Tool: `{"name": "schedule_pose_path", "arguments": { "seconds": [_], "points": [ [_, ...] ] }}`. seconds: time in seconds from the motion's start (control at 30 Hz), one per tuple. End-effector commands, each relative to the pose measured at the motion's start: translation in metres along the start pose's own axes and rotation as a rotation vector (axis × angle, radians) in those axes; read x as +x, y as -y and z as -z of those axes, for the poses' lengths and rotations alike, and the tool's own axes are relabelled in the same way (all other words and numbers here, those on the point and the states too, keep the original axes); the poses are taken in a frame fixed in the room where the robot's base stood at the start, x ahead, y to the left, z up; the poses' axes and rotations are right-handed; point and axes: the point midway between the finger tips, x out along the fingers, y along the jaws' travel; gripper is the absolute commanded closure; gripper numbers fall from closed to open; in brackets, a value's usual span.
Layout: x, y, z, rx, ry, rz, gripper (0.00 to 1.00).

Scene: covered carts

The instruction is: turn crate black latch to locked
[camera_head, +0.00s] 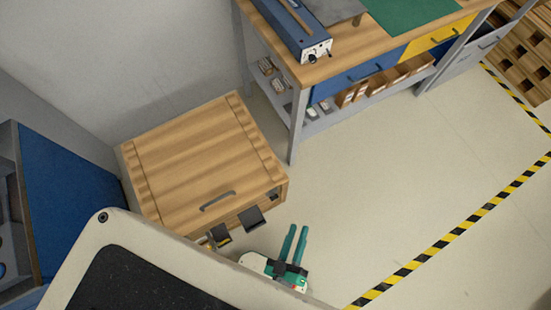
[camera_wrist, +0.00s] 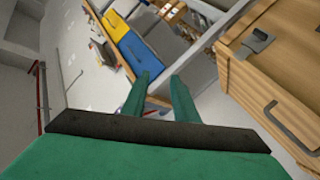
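The wooden crate (camera_head: 190,150) stands on the floor with its lid down and a grey handle (camera_head: 217,201) near the front edge. A black latch plate (camera_head: 251,217) projects from its front side, right of a second dark plate (camera_head: 220,236). I cannot tell which plate is the named latch or how it is turned. In the wrist view the crate (camera_wrist: 240,82) is at the right, with one dark latch (camera_wrist: 257,41) and the handle (camera_wrist: 290,127). My gripper (camera_head: 298,229), with teal fingers, is in front and right of the crate, apart from it. Its fingers are apart and empty.
A workbench (camera_head: 345,62) with blue and yellow drawers stands behind the crate, its leg near the crate's back right. A blue-topped cart (camera_head: 65,190) is at the left. Floor to the right is clear up to a yellow-black line (camera_head: 470,220).

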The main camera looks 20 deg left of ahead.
Motion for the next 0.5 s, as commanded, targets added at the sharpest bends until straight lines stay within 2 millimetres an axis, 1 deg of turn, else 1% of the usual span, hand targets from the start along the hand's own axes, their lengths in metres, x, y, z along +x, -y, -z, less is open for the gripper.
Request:
{"name": "schedule_pose_path", "arguments": {
  "seconds": [0.03, 0.2, 0.27, 0.3, 0.4, 0.5],
  "points": [
    [0.008, 0.014, -0.022, -0.081, -0.017, 0.008, 0.73],
    [0.024, 0.059, -0.078, -0.345, -0.091, 0.044, 0.73],
    [0.029, 0.075, -0.095, -0.429, -0.119, 0.058, 0.73],
    [0.032, 0.086, -0.106, -0.481, -0.139, 0.068, 0.73],
    [0.041, 0.112, -0.128, -0.597, -0.195, 0.089, 0.73],
    [0.048, 0.139, -0.145, -0.697, -0.257, 0.108, 0.73]
  ]
}}
